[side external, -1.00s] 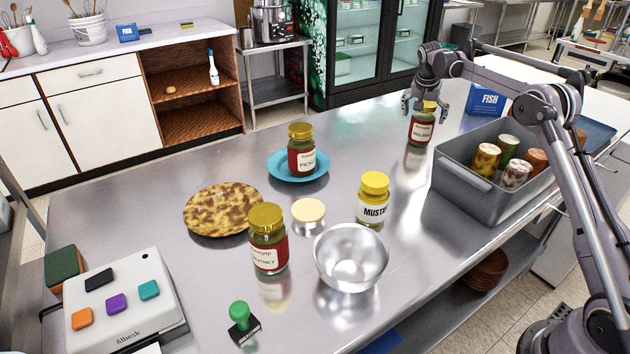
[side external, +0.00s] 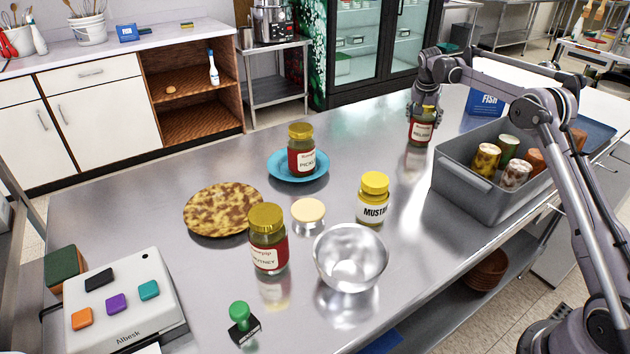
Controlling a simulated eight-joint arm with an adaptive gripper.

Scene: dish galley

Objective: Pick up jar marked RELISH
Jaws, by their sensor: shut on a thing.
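The jar marked RELISH (side external: 422,131) has a red and white label and stands upright at the far right part of the steel table. My gripper (side external: 424,108) comes down over it from above and is shut on its upper part. The fingers hide much of the lid. The jar appears to be at table height; I cannot tell whether its base touches the table.
A grey bin (side external: 463,190) with several cans stands right of the jar, and a blue FISH box (side external: 485,102) behind it. A pickle jar (side external: 301,154) on a blue plate (side external: 318,172), a mustard jar (side external: 373,203), a chutney jar (side external: 268,243) and a metal bowl (side external: 350,258) stand nearer.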

